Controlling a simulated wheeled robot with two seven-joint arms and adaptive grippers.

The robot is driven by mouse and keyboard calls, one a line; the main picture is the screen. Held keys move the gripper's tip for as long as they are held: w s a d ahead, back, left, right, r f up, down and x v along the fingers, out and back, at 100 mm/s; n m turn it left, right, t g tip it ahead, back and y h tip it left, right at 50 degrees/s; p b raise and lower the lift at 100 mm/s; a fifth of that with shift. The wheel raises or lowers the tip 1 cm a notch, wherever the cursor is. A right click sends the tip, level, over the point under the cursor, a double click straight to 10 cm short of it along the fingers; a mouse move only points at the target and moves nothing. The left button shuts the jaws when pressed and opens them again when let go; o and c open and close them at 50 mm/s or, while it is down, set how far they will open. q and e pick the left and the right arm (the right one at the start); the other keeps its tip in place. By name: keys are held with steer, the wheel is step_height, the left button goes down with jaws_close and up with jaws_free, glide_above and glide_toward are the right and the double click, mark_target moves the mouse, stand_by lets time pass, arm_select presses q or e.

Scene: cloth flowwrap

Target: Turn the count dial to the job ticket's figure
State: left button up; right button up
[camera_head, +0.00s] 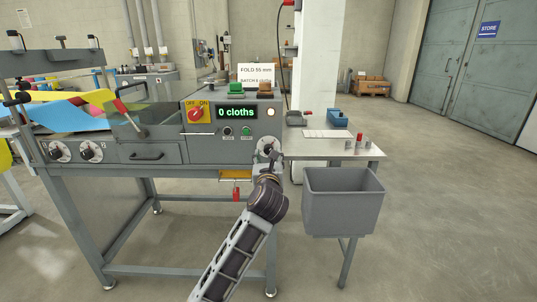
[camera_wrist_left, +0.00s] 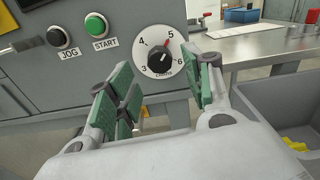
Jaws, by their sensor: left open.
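The count dial (camera_wrist_left: 160,59) is a black knob on a white round plate with figures 3 to 6, on the grey panel. A red mark sits by the 5. In the head view the dial (camera_head: 265,144) is partly hidden by my gripper. The job ticket (camera_head: 257,75) stands on top of the machine; it reads fold 55 mm and seems to read batch 6 cloths. My left gripper (camera_wrist_left: 167,80) is open, its green-padded fingers apart in front of the dial and clear of the knob. It also shows in the head view (camera_head: 269,160). My right gripper is not in view.
The display (camera_head: 237,113) reads 0 cloths. A red switch (camera_head: 195,114) and JOG (camera_wrist_left: 58,37) and START (camera_wrist_left: 96,24) buttons are left of the dial. A grey bin (camera_head: 343,203) and a side table (camera_head: 352,153) stand right. The floor at right is clear.

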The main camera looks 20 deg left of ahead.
mark_target(268, 151)
arm_select(q)
steer(key=shift+b+x, duration=0.3)
steer(key=shift+x, duration=2.1)
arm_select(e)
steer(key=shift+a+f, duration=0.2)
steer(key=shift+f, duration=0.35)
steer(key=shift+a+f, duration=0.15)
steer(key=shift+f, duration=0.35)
arm_select(q)
steer(key=shift+c, duration=0.2)
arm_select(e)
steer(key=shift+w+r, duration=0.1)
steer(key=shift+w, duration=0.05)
arm_select(q)
steer(key=c, duration=1)
